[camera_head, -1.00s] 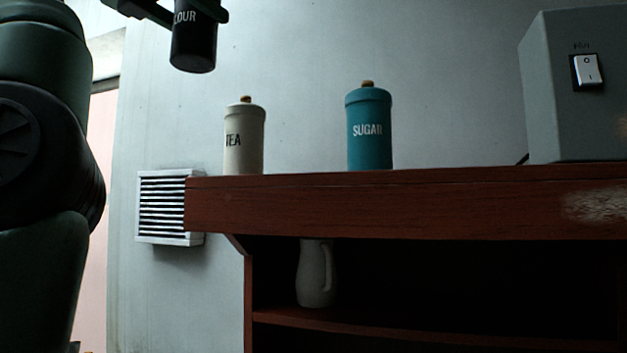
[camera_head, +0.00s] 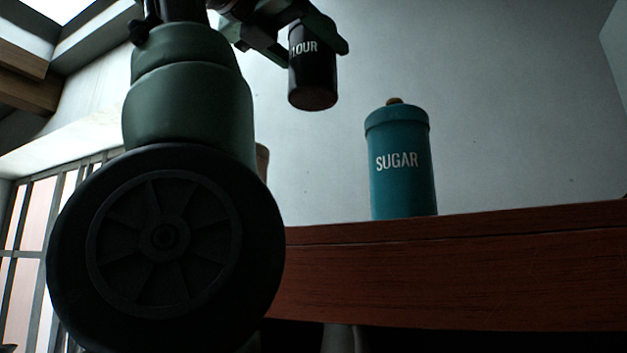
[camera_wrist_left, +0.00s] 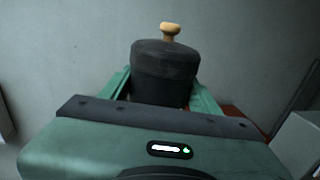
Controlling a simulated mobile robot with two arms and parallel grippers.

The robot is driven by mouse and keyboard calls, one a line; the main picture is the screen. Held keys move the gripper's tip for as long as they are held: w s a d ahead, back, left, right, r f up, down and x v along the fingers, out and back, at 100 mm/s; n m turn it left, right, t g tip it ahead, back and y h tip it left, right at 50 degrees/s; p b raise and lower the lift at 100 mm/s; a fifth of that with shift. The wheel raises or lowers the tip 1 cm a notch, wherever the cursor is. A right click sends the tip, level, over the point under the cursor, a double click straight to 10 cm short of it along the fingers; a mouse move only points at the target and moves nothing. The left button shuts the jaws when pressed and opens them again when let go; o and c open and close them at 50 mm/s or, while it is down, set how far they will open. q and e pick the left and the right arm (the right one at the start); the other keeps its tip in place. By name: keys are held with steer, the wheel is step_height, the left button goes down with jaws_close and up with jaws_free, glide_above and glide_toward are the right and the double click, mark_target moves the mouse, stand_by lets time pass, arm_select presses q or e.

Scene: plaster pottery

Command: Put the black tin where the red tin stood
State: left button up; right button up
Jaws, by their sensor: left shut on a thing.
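The black tin (camera_head: 312,80), with white lettering of which "OUR" shows, is held upright in the air by my left gripper (camera_head: 315,45), above and left of the blue tin in the head view. The left wrist view shows the black tin (camera_wrist_left: 165,75) with its wooden knob between the green fingers of the left gripper (camera_wrist_left: 162,97). The teal SUGAR tin (camera_head: 401,165) stands on the reddish wooden shelf top (camera_head: 450,265). A sliver of the pale tin (camera_head: 262,160) shows behind my left arm. No red tin is in view. My right gripper is not in view.
A pale jug (camera_head: 343,339) shows partly below the shelf top. My left arm hides the left end of the top. The top looks clear right of the SUGAR tin. A grey box (camera_wrist_left: 298,145) shows at the right of the wrist view.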

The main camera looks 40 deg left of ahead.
mark_target(313, 97)
arm_select(q)
step_height(313, 97, down, 7)
steer(key=b, duration=0.3)
steer(key=shift+d+f+b, duration=0.1)
steer(key=shift+f+b, duration=0.05)
steer(key=shift+b, duration=0.2)
step_height(313, 97, down, 10)
steer(key=shift+f+b, duration=0.1)
steer(key=shift+b, duration=0.55)
steer(key=shift+w+f, duration=0.1)
steer(key=shift+f, duration=0.1)
steer(key=o, duration=1.6)
